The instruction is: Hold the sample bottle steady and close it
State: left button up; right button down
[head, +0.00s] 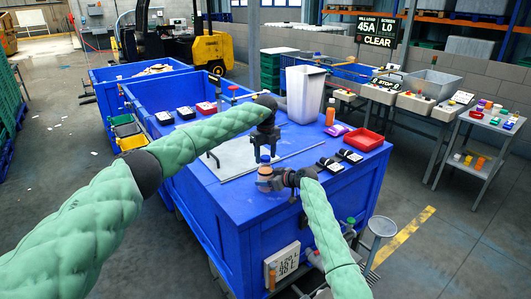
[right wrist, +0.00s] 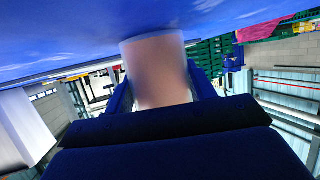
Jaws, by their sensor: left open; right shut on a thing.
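The sample bottle (head: 265,171) stands upright on the blue bin's top, with an orange-brown body and a blue cap (head: 265,158) at its top. I cannot tell how tightly the cap sits. My right gripper (head: 270,182) is shut around the bottle's body. In the right wrist view the bottle (right wrist: 158,70) shows large and blurred between the two dark blue fingers. My left gripper (head: 267,146) points down directly above the cap and is open. Its fingertips are small here, and I cannot tell whether they touch the cap.
A white bin (head: 304,94), a red tray (head: 363,139), a purple packet (head: 336,130) and an orange bottle (head: 330,112) stand at the back right of the blue top (head: 235,200). Black labelled devices (head: 349,156) lie at the right. A thin rod (head: 285,158) lies behind the bottle.

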pick_arm(q)
jog(key=c, duration=1)
jog(key=m, duration=1.8)
jog(key=o, duration=1.1)
jog(key=shift+c, duration=0.2)
